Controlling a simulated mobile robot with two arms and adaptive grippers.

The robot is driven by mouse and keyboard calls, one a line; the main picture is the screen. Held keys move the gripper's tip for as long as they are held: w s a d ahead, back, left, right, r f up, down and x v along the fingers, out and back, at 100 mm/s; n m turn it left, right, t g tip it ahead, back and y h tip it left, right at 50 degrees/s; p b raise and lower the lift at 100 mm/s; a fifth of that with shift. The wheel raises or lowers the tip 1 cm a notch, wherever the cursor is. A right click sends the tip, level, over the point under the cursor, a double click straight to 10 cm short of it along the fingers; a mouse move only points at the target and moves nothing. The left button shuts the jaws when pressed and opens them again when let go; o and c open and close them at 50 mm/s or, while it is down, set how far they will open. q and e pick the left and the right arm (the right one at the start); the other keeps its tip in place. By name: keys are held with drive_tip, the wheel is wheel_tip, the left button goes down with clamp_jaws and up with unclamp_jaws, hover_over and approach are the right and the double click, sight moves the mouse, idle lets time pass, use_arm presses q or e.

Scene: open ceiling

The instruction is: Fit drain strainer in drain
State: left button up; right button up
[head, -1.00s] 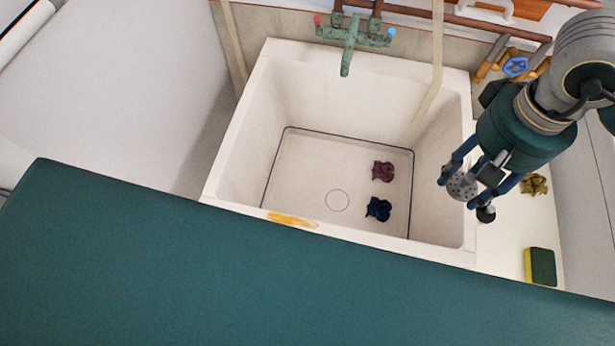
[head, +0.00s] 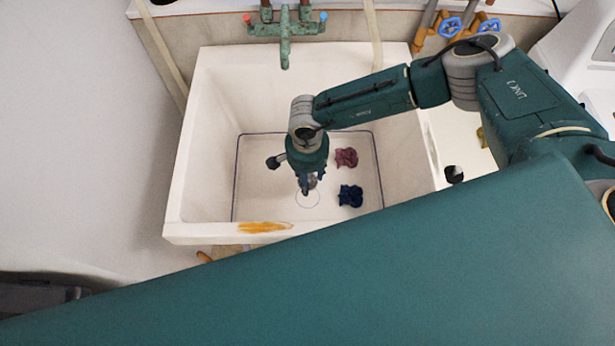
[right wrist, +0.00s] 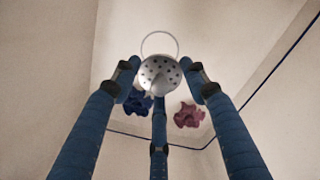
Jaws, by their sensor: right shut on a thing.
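The drain strainer (right wrist: 160,74) is a grey metal disc with holes, held between the blue fingers of my right gripper (right wrist: 158,82) in the right wrist view. In the head view my right gripper (head: 307,184) points down inside the sink, over the near part of its floor, and mostly hides the strainer (head: 312,181). The drain (head: 308,204) shows as a thin circle on the sink floor just below the gripper. In the right wrist view the drain (right wrist: 159,34) ring lies past the strainer, and the strainer is apart from it. My left gripper is not in view.
The white sink (head: 185,190) has high walls around my arm. A dark blue cloth (head: 350,195) and a maroon cloth (head: 346,158) lie on its floor right of the drain. A green faucet (head: 285,35) stands at the back.

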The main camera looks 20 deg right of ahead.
drive_tip(key=shift+f, duration=0.35)
drive_tip(key=shift+f+b, duration=0.6)
drive_tip(key=shift+b, duration=0.1)
wheel_tip(320, 180, down, 5)
drive_tip(key=b, duration=0.3)
drive_tip(key=shift+b, duration=0.3)
use_arm(q)
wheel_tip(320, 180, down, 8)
drive_tip(key=b, duration=0.2)
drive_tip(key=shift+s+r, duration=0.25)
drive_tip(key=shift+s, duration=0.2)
use_arm(e)
drive_tip(key=shift+f, duration=1.35)
use_arm(q)
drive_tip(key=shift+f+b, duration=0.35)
drive_tip(key=shift+b, duration=0.2)
use_arm(e)
drive_tip(key=shift+f, duration=0.35)
drive_tip(key=o, duration=1.1)
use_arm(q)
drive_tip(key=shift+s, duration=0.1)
